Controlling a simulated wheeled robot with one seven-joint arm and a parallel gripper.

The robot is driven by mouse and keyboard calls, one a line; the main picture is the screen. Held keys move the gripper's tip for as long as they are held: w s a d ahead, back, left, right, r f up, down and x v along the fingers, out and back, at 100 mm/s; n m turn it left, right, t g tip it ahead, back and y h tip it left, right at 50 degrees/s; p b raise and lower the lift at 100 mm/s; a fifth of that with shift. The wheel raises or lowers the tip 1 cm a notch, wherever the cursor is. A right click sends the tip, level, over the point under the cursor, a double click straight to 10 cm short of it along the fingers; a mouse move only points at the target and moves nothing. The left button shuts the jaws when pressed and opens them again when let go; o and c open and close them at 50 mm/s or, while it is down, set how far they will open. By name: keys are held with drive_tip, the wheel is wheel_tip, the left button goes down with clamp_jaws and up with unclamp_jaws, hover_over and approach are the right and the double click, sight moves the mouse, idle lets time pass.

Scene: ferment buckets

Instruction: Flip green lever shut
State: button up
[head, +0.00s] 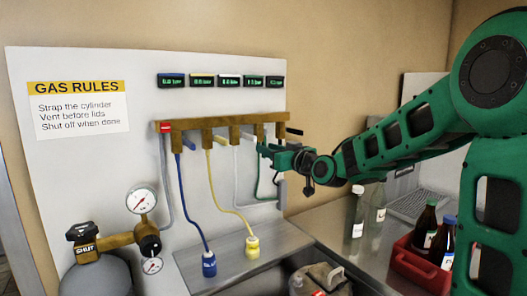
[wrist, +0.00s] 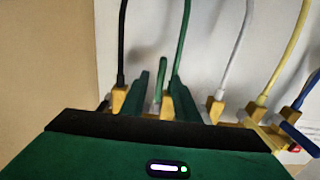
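The brass manifold (head: 205,123) runs along the wall panel, with coloured levers and hoses below it. My gripper (head: 268,152) is at its right part, by the green hose (head: 258,182). The green lever is hidden behind my gripper in the head view. In the wrist view, my gripper's two green fingers (wrist: 160,98) stand apart. A short green piece, seemingly the green lever (wrist: 158,84), shows between them in front of a brass valve (wrist: 167,103). Gaps seem to show on both sides of it; contact is hard to tell.
A blue lever (head: 188,145), a yellow lever (head: 220,140) and a white lever (head: 247,136) sit left of my gripper. A dark lever (head: 294,131) sits close on its right. A red crate (head: 416,265) with bottles stands on the counter at right.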

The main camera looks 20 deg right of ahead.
sight(264, 158)
drive_tip(key=shift+x, duration=1.5)
clamp_jaws()
